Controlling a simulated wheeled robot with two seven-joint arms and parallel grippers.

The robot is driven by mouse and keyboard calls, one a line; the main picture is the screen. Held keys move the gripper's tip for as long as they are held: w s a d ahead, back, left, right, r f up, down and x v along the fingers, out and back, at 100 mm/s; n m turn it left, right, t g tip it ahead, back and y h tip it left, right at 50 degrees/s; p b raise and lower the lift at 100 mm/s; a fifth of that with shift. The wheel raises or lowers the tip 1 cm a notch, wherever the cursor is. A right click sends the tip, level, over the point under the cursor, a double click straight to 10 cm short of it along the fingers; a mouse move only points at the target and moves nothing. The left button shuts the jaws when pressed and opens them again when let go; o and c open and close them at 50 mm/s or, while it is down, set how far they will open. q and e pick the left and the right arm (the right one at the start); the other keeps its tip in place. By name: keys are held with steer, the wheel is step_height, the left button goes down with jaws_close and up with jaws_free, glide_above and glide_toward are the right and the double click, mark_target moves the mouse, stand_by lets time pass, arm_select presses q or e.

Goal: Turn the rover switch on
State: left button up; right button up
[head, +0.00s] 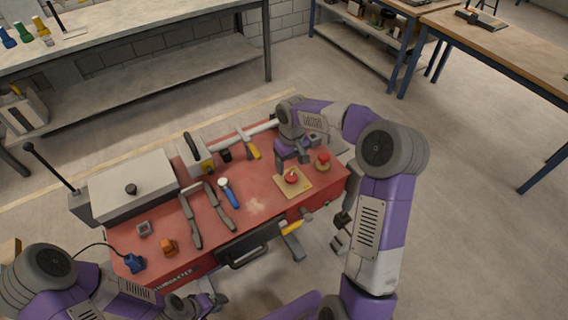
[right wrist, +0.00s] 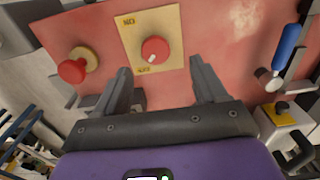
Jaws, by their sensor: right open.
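The rover switch is a red round knob (head: 291,177) on a yellowish square plate (head: 303,188) near the right end of a red bench top. In the right wrist view the knob (right wrist: 155,50) has a white mark pointing down and slightly left, and the plate (right wrist: 131,32) has lettering above and below it. My right gripper (head: 292,160) is open and empty; in the right wrist view its fingers (right wrist: 160,80) stand apart, just short of the knob. My left gripper (head: 205,301) is low at the bottom left, and its jaws are unclear.
A red mushroom button (head: 323,158) stands close right of the plate, and also shows in the right wrist view (right wrist: 75,70). A blue-handled tool (head: 229,192), dark bars and a grey box (head: 131,184) lie left. A hammer (head: 248,143) lies behind.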

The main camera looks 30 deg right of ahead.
mark_target(291, 176)
steer(key=shift+w+d+r, duration=0.1)
steer(key=shift+w+d, duration=0.2)
steer(key=f+b, duration=0.1)
steer(key=f, duration=0.6)
steer(key=shift+s, duration=0.2)
steer(key=c, duration=1)
steer(key=shift+c, duration=0.2)
